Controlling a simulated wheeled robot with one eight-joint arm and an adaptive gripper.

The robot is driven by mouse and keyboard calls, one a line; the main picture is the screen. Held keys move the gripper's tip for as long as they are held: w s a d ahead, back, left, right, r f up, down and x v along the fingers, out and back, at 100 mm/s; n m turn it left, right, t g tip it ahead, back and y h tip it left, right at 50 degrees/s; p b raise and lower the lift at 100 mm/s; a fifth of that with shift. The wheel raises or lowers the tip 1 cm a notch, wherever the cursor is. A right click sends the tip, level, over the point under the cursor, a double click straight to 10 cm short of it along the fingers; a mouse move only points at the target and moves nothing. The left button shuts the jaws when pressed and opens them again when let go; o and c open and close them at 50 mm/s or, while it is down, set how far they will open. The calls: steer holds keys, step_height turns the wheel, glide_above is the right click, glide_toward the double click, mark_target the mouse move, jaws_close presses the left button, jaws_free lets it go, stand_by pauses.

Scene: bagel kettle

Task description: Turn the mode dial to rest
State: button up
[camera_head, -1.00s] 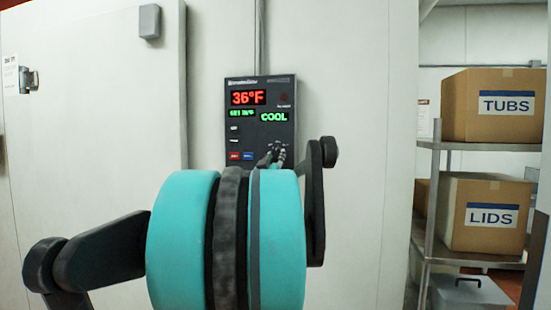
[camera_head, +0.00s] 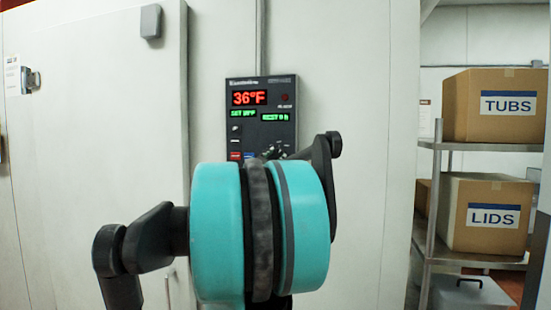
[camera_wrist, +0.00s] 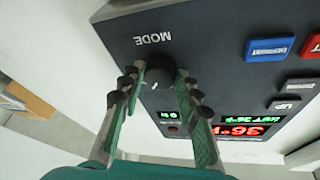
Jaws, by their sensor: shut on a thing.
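The dark control panel (camera_head: 262,93) is mounted on the pale wall in the head view. Its red display (camera_head: 249,98) reads 36°F. The green mode readout (camera_head: 275,117) is small and seems to read REST with an hour figure. In the wrist view the round black mode dial (camera_wrist: 158,72) sits below the upside-down MODE label (camera_wrist: 153,39). My gripper (camera_wrist: 161,77) is shut on the dial, one finger on each side. In the head view my gripper (camera_head: 273,152) is at the panel's lower right, where fingers and arm hide the dial.
Several buttons sit beside the dial, including a blue one (camera_wrist: 269,49) and a red one (camera_wrist: 311,45). A metal shelf (camera_head: 470,146) at right holds the TUBS box (camera_head: 480,85) and LIDS box (camera_head: 470,238). A pale door (camera_head: 95,110) is at left.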

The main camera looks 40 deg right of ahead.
steer(key=shift+m+g, duration=0.4)
steer(key=shift+m, duration=0.8)
steer(key=o, duration=1.1)
steer(key=shift+a, duration=0.1)
steer(key=v, duration=1.2)
steer(key=shift+w, duration=0.15)
